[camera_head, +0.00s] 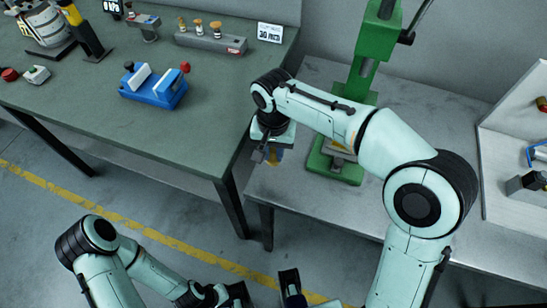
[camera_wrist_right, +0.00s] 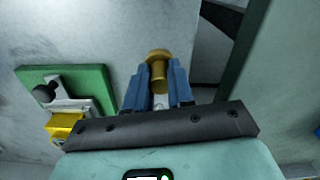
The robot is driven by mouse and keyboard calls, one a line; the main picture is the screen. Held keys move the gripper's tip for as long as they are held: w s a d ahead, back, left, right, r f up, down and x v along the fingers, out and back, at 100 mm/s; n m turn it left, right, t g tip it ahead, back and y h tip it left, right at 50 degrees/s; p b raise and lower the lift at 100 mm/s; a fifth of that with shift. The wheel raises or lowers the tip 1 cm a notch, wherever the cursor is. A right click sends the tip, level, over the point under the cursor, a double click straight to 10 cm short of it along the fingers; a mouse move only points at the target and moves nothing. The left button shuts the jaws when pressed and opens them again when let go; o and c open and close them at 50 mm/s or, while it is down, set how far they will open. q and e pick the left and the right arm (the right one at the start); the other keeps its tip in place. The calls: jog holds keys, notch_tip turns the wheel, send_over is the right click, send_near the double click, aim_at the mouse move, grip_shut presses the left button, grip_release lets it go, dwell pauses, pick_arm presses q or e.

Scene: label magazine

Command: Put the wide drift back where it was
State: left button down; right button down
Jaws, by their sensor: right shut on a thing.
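My right gripper (camera_head: 268,155) is above the gap between the green bench and the grey bench, left of the green press. In the right wrist view its blue fingers (camera_wrist_right: 157,95) are shut on a brass, round-headed drift (camera_wrist_right: 158,72). In the head view the drift is mostly hidden by the gripper. A grey block (camera_head: 210,41) at the back of the green bench holds several brass-topped pieces (camera_head: 198,27). I cannot tell which of its places is empty. My left gripper (camera_head: 265,291) is low at the bottom edge, its fingers apart, with nothing seen between them.
The green press (camera_head: 370,60) stands on the grey bench (camera_head: 310,75). A blue vise (camera_head: 155,88) stands on the green bench (camera_head: 75,100). The green bench's front right area is clear. A white-walled tray (camera_head: 500,150) is at the right.

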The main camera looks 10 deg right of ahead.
aim_at(274, 159)
jog(key=shift+f, duration=1.6)
jog(key=shift+f, duration=0.15)
jog(key=c, duration=1)
grip_release()
notch_tip(274, 159, up, 12)
jog(key=shift+r+p, duration=0.15)
jog(key=shift+p, duration=0.9)
